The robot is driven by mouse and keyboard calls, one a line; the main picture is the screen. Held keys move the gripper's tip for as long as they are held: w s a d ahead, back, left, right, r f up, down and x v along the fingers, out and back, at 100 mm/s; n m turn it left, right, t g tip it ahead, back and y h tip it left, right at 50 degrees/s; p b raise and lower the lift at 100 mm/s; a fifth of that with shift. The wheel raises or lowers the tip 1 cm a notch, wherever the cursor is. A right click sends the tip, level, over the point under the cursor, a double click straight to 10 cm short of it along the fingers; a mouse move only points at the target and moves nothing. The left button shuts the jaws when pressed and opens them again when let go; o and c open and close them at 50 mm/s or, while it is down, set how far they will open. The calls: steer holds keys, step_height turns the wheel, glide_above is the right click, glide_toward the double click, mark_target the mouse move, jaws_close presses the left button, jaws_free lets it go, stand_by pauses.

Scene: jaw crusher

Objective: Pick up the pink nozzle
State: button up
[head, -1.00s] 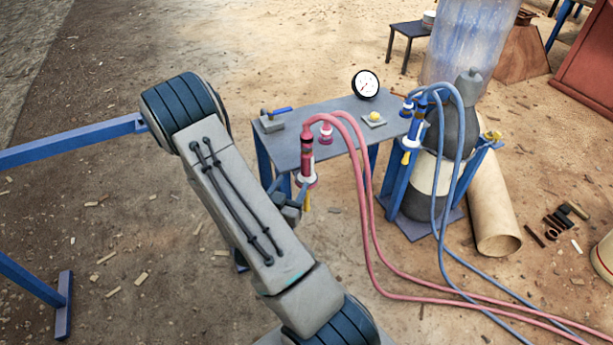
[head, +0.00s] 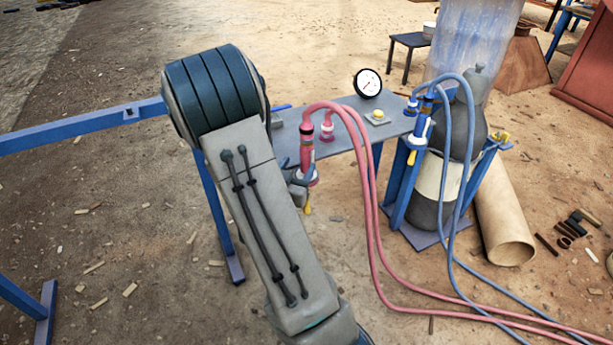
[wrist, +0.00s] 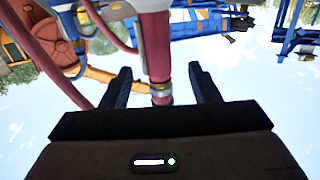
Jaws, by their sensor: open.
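The pink nozzle (head: 307,148) stands upright at the front edge of the grey table, with a pink-and-white collar around its lower part and its pink hose looping up from the top. In the wrist view the nozzle (wrist: 158,50) shows as a pink shaft with a brass ring between my fingers. My gripper (wrist: 160,69) is open, one finger on each side of the shaft, with gaps showing on both sides. In the head view my gripper is small and partly hidden by my arm, close to the nozzle's lower part.
The grey table (head: 350,143) carries a second pink fitting (head: 327,126), a round gauge (head: 367,83) and a yellow button (head: 378,115). Pink hoses (head: 372,220) hang just right of the nozzle. A blue nozzle (head: 420,125) with blue hoses stands further right.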

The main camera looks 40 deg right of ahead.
mark_target(309, 149)
steer(key=shift+d+f+b, duration=0.25)
steer(key=shift+b, duration=0.65)
steer(key=shift+w+d+r, duration=0.25)
steer(key=shift+w+d, duration=0.25)
steer(key=shift+d, duration=0.35)
steer(key=shift+b+x, duration=0.65)
steer(key=shift+x, duration=2.45)
steer(key=shift+c, duration=0.4)
jaws_close()
